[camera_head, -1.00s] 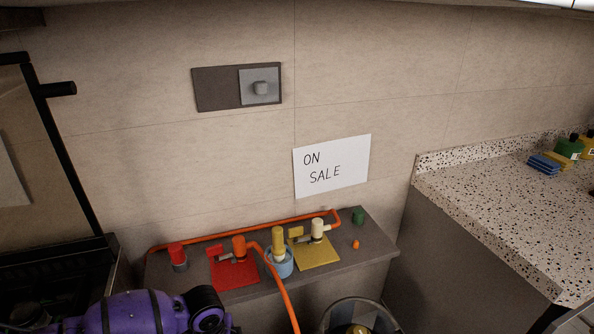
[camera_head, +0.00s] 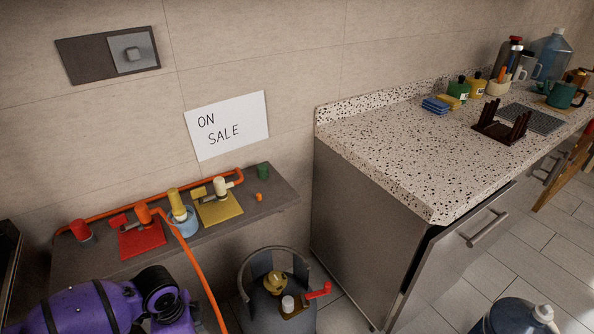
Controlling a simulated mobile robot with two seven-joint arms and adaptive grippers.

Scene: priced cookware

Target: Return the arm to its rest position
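Only the head view is given. A purple, black-banded link of my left arm (camera_head: 75,308) shows in the lower left corner, in front of the grey ledge. No gripper fingers show, so my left gripper is out of view. My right arm and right gripper are also out of view.
A grey ledge (camera_head: 265,203) carries valves, a red mat (camera_head: 142,242) and an orange hose (camera_head: 207,282). A gas cylinder (camera_head: 258,309) stands on the floor. A speckled counter (camera_head: 400,150) holds bottles, sponges and a dark rack (camera_head: 500,130). Floor shows at right.

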